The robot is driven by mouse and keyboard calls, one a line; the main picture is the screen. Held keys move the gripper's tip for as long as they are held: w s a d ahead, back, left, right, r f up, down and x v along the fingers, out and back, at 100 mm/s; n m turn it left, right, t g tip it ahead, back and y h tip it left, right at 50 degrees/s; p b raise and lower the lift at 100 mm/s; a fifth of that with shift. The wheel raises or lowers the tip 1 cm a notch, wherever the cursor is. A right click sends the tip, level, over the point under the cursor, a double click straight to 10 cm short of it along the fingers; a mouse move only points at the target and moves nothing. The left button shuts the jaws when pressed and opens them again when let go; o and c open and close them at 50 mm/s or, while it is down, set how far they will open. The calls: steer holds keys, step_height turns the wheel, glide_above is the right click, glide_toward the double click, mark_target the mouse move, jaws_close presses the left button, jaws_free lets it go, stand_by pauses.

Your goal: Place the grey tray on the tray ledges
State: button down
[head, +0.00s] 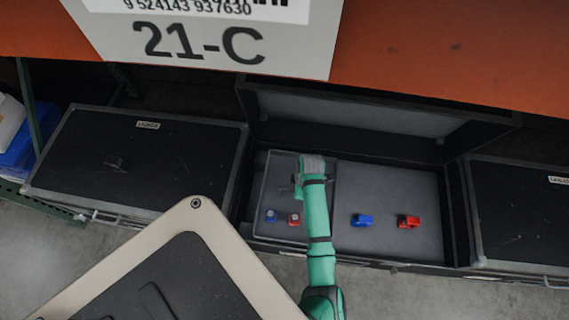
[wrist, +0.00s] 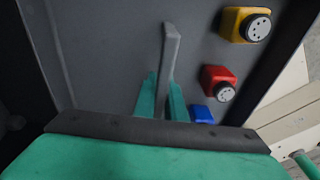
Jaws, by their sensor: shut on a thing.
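The grey tray (head: 278,180) is inside the open black tote (head: 453,215), over its left half. A blue piece (head: 270,215) and a red piece (head: 294,218) sit near the tray's front edge. The wrist view also shows a yellow piece (wrist: 247,24) in line with the red piece (wrist: 218,82) and blue piece (wrist: 201,114). My gripper (wrist: 160,98) is shut on the tray's upright grey handle (wrist: 171,50). In the head view my gripper (head: 299,183) is above the tray. The tray ledges are hidden, so I cannot tell whether the tray touches them.
The tote's right half shows a grey floor with another blue piece (head: 362,220) and red piece (head: 408,221). The raised lid (head: 350,112) stands behind. Closed black totes stand left (head: 140,160) and right (head: 525,215). An orange shelf beam (head: 430,50) crosses above.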

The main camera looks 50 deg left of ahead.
steer(key=shift+a+f, duration=0.2)
steer(key=shift+a, duration=0.25)
steer(key=a+f, duration=0.4)
steer(key=f, duration=0.1)
steer(key=shift+s+a, duration=0.15)
steer(key=shift+s, duration=0.25)
steer(key=shift+s+a+f, duration=0.15)
steer(key=shift+a+f, duration=0.35)
steer(key=shift+a, duration=0.1)
steer(key=shift+a+f, duration=0.1)
steer(key=shift+f, duration=1.55)
steer(key=c, duration=1.8)
jaws_free()
steer(key=shift+f, duration=0.1)
steer(key=r, duration=0.8)
steer(key=w+d+r, duration=0.1)
steer(key=r, duration=0.3)
